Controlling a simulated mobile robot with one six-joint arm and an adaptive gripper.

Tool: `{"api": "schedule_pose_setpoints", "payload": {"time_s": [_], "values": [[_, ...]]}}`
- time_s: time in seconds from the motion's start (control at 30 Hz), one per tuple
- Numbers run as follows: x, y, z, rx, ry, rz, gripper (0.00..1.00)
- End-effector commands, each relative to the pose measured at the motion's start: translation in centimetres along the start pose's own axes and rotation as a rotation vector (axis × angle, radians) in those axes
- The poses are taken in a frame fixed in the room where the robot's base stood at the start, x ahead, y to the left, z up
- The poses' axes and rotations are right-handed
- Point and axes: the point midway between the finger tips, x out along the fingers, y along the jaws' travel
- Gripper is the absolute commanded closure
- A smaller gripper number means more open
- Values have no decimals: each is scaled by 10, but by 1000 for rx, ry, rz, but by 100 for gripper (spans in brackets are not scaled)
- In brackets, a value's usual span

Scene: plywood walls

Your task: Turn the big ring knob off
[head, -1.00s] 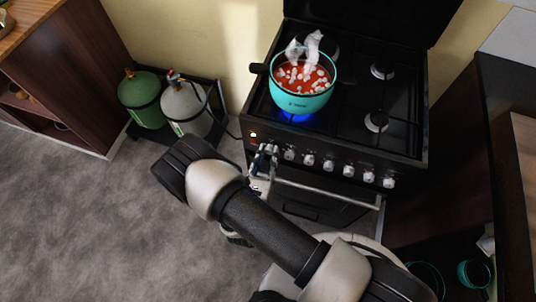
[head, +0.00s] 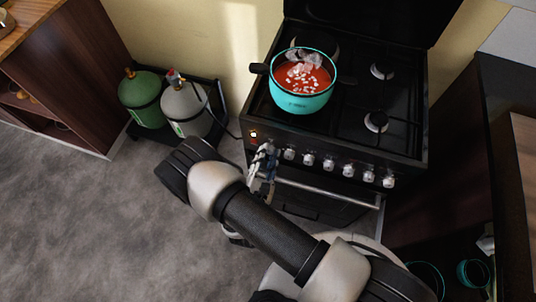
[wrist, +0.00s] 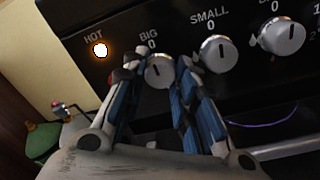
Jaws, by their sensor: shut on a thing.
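The silver big ring knob (wrist: 159,72), under the label BIG and a 0, is on the black stove front in the wrist view. My gripper (wrist: 155,66) is shut on it, one blue-and-grey finger on each side. The fingers partly hide the knob, and I cannot read its exact angle. In the head view my gripper (head: 263,158) is at the left end of the knob row. The teal pot (head: 302,98) with red soup stands on the front left burner. No flame shows under it.
The orange HOT lamp (wrist: 99,49) glows left of the knob. The SMALL knob (wrist: 217,54) is close on the right. An oven handle (head: 325,193) runs below the knobs. Green (head: 142,95) and grey (head: 184,104) gas bottles stand left of the stove.

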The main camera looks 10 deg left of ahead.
Motion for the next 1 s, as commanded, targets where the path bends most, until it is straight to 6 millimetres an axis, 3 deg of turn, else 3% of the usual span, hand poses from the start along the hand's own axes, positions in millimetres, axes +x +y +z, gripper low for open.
{"api": "schedule_pose_setpoints", "payload": {"time_s": [0.57,0.6,0.73,1.0], "values": [[0,-1,-1,32,1,0,97],[0,-1,-1,32,1,0,72],[0,0,-1,32,1,0,64],[0,0,0,32,0,1,64]]}}
